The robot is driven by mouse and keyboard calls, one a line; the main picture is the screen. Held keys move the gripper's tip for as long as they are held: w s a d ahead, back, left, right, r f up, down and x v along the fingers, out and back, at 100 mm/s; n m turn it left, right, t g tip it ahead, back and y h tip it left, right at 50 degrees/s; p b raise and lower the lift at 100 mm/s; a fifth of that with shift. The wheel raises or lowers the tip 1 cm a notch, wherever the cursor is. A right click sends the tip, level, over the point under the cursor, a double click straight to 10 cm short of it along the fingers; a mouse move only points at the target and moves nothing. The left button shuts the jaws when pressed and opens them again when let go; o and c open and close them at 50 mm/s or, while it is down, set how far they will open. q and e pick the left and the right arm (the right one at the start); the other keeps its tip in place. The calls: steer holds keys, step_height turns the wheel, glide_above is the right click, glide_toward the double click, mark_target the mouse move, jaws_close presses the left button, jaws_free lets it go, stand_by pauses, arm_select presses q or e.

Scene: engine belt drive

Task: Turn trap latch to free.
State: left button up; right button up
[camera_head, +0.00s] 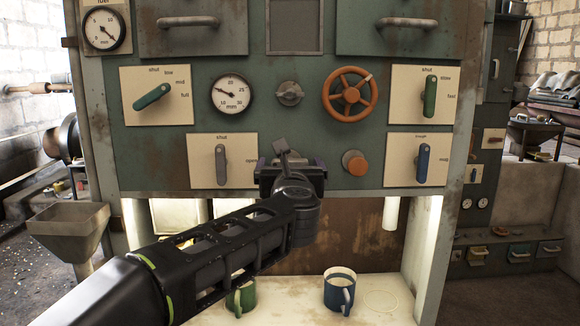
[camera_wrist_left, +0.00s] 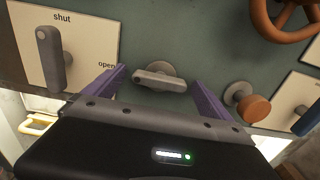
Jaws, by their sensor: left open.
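A small grey turn latch (camera_wrist_left: 160,78) is mounted on the green panel in the left wrist view. Its bar lies nearly crosswise between my left gripper's fingers. I take it for the trap latch, though I see no label beside it. In the head view only its upper part (camera_head: 282,147) shows above my left gripper (camera_head: 290,165), which hides the rest. My left gripper, also in the left wrist view (camera_wrist_left: 160,84), is open, with one purple finger on each side of the latch. I cannot tell whether either finger touches it. My right gripper is out of view.
An orange knob (camera_head: 355,162) sits close right of my gripper, and a grey shut/open lever (camera_head: 221,165) to its left. A grey knob (camera_head: 290,93) and an orange handwheel (camera_head: 350,94) are above. A green mug (camera_head: 241,298) and blue mug (camera_head: 340,290) stand below.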

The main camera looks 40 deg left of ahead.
arm_select(q)
steer(key=shift+c, duration=0.2)
steer(key=c, duration=1.3)
